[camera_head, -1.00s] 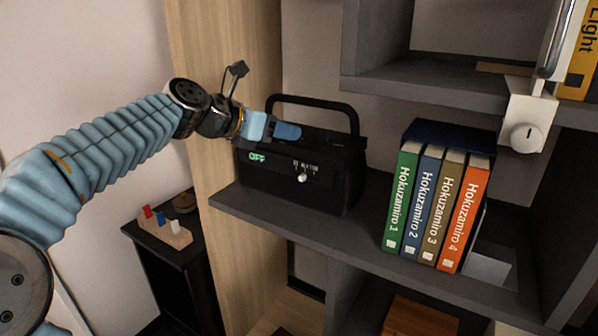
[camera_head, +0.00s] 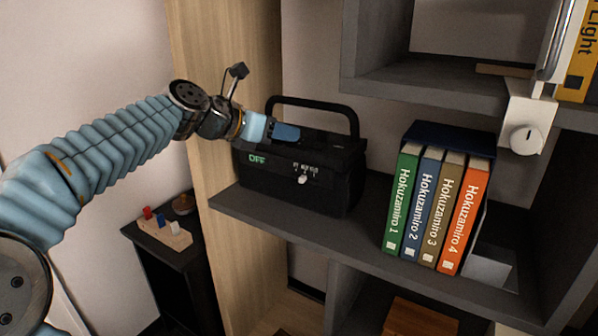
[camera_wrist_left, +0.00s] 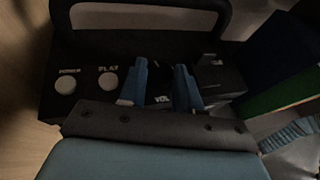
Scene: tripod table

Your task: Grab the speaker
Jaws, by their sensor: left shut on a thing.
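The speaker (camera_head: 320,182) is a black box with a tall carrying handle, a green "OFF" display and a white knob on its front. It stands upright on the grey shelf. My left gripper (camera_head: 287,132) reaches over its top from the left. In the left wrist view the two blue fingers (camera_wrist_left: 160,88) are at the speaker's top (camera_wrist_left: 95,75), between the round "POWER" and "PLAY" buttons and the box's right part. The fingers are shut on a part of the speaker's top; the contact itself is dark. My right gripper is not in view.
Several numbered books (camera_head: 433,208) stand right of the speaker on the same shelf (camera_head: 290,222). A wooden panel (camera_head: 232,70) stands to the left, and an upper shelf (camera_head: 450,92) overhangs at right. A low black side table (camera_head: 172,262) bears a peg toy (camera_head: 164,232).

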